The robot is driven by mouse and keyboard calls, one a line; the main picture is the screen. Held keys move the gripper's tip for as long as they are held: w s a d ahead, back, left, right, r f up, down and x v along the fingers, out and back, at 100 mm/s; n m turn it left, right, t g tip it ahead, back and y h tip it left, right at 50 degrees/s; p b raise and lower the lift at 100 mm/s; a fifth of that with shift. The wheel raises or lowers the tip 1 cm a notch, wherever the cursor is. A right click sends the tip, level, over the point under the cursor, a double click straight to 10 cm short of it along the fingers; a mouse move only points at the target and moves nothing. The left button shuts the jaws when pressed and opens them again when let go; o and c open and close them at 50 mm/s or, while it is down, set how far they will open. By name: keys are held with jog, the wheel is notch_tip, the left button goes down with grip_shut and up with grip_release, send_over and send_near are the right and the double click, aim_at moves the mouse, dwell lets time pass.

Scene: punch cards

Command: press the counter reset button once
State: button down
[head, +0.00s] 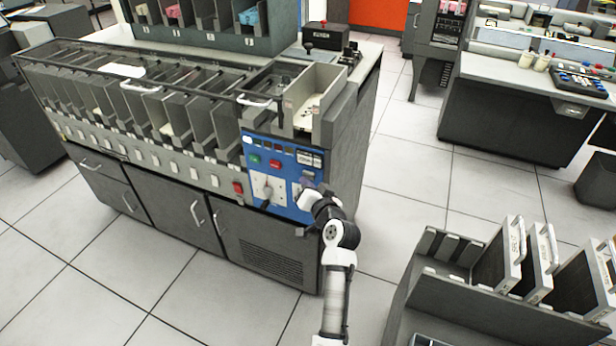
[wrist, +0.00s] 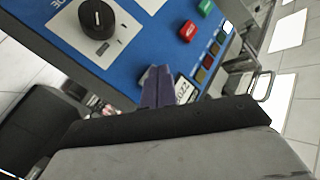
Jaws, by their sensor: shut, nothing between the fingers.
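The blue control panel (head: 283,202) is on the end of the grey card machine. It shows in the wrist view (wrist: 145,50) as well. The white counter window (wrist: 186,90) with black digits lies just right of my fingers. My gripper (head: 306,184) is in front of the panel's right part, and its purple fingers show together in the wrist view (wrist: 158,72). They are shut and empty. I cannot tell whether the tips touch the panel. I cannot pick out the reset button; my gripper covers part of the panel beside the counter.
A green button (wrist: 205,7), a red button (wrist: 188,30) and a black knob (wrist: 97,18) are on the same panel. A dark rack (head: 450,300) of card trays stands at the lower right. Tiled floor is clear between it and the machine.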

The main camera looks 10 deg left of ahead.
jog(key=shift+w, duration=0.45)
dwell(0.5)
dwell(0.3)
jog(key=shift+s+a, duration=0.1)
jog(key=shift+s, duration=0.75)
jog(key=s, duration=0.2)
jog(key=s+a+p, duration=0.1)
jog(key=s, duration=0.2)
dwell(0.6)
